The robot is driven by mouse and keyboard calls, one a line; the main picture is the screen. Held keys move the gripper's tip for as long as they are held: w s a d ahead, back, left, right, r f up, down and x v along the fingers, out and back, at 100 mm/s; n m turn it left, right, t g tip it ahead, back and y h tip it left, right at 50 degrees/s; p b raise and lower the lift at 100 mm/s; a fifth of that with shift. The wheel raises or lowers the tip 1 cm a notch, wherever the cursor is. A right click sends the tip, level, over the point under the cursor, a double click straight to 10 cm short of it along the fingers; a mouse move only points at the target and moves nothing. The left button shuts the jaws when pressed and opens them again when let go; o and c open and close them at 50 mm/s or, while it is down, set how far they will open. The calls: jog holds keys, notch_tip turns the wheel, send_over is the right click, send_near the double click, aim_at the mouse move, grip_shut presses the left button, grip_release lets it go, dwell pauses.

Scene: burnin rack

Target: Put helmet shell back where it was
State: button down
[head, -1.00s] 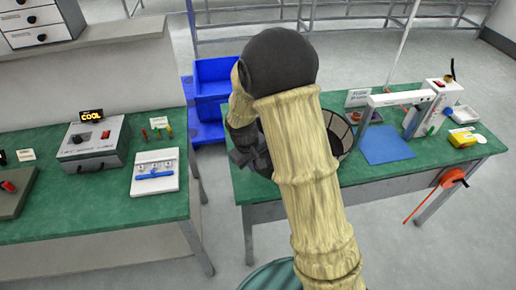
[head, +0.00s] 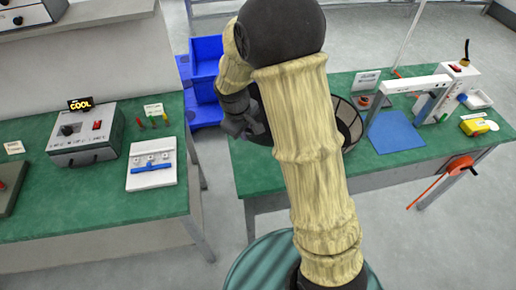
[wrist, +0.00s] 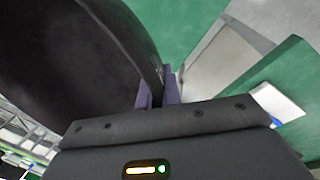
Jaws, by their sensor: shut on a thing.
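The helmet shell (wrist: 75,60) is a large, smooth, dark curved shell filling the left of the wrist view. My gripper (wrist: 158,92) has its purple fingers shut on the shell's edge. In the head view my gripper (head: 240,125) is over the left end of the right green bench (head: 262,180). My arm hides most of the shell there, and its contact with the bench cannot be told.
Blue bins (head: 207,85) stand behind the gap between benches. The left bench holds a grey control box (head: 86,138) and a white valve panel (head: 152,170).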

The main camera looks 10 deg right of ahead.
notch_tip(320, 180, down, 6)
jog(key=shift+w+r, duration=0.1)
jog(key=shift+r, duration=0.05)
jog(key=shift+d, duration=0.1)
